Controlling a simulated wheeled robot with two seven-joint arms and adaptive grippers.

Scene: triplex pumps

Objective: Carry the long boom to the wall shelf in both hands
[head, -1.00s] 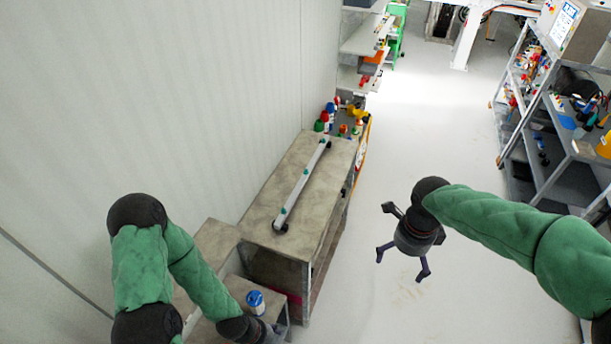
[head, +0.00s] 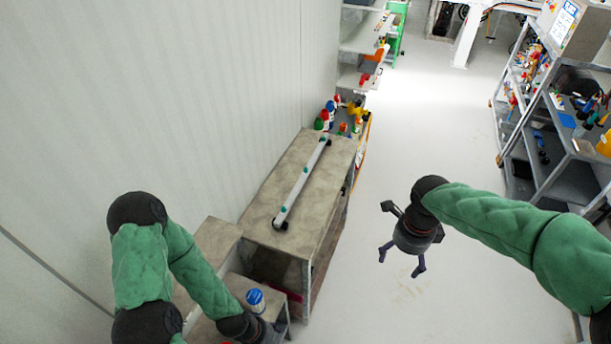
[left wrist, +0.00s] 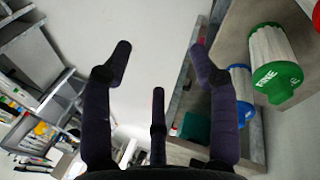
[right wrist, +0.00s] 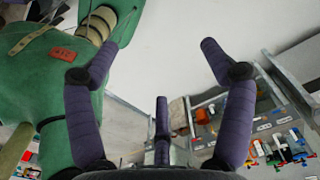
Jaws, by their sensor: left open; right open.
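The long boom (head: 303,182) is a slim pale bar with green fittings and black ends. It lies lengthwise on the grey workbench (head: 262,212) beside the wall. The tiered shelf (head: 362,46) against the wall stands beyond the bench; I cannot tell if it is the task's wall shelf. My right gripper (head: 401,260) is open and empty over the floor, right of the bench and apart from the boom. Its spread fingers show in the right wrist view (right wrist: 160,65). My left gripper is low beside the bench, mostly hidden in the head view; the left wrist view (left wrist: 160,60) shows it open and empty.
A blue-and-white canister (head: 256,299) stands on a lower surface near my left gripper. A loaded metal rack (head: 548,120) lines the right side. The floor aisle (head: 430,110) between is clear.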

